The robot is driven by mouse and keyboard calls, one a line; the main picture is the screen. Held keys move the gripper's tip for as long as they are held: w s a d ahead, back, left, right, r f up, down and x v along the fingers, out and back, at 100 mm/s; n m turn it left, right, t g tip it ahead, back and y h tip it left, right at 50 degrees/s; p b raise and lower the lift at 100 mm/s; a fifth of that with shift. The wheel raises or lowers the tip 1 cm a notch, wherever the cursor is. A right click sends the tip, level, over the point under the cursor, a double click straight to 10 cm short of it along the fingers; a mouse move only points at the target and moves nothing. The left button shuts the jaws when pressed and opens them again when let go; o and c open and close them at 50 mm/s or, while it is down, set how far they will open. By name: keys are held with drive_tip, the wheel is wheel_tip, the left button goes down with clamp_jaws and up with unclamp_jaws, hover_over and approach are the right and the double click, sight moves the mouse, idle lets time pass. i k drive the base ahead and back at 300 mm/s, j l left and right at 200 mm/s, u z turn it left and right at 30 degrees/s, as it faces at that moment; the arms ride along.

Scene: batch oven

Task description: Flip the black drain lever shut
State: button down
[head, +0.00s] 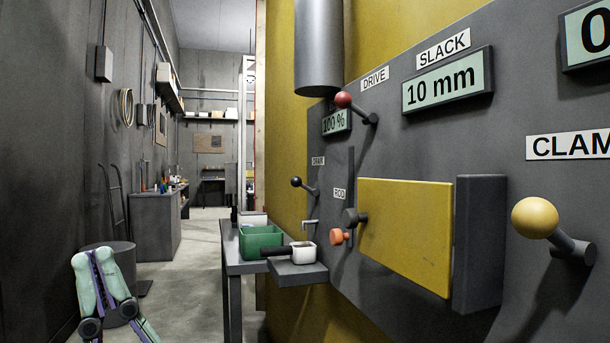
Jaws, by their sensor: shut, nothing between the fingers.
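The black drain lever (297,182) is on the grey panel, left of the centre of the head view. Its black ball knob sits on a short rod that points left and slightly up from its pivot. The small DRAIN label (318,161) is above it. My gripper (96,252), pale green with dark joints, is at the lower left of the head view. It is shut and empty, well to the left of the lever and lower in the picture. Nothing touches the lever.
A red-knobbed lever (343,100), an orange knob (338,236), a yellow door (405,235) and a yellow ball lever (535,218) stick out from the panel.

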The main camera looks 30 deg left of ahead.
sight(296, 181)
drive_tip(key=i+j, duration=0.15)
drive_tip(key=j, duration=0.2)
drive_tip(key=i+j, duration=0.15)
drive_tip(key=j, duration=0.25)
drive_tip(key=i+j, duration=0.15)
drive_tip(key=j, duration=0.2)
drive_tip(key=i+j, duration=0.1)
drive_tip(key=j, duration=0.25)
drive_tip(key=i+j, duration=0.15)
drive_tip(key=j, duration=0.25)
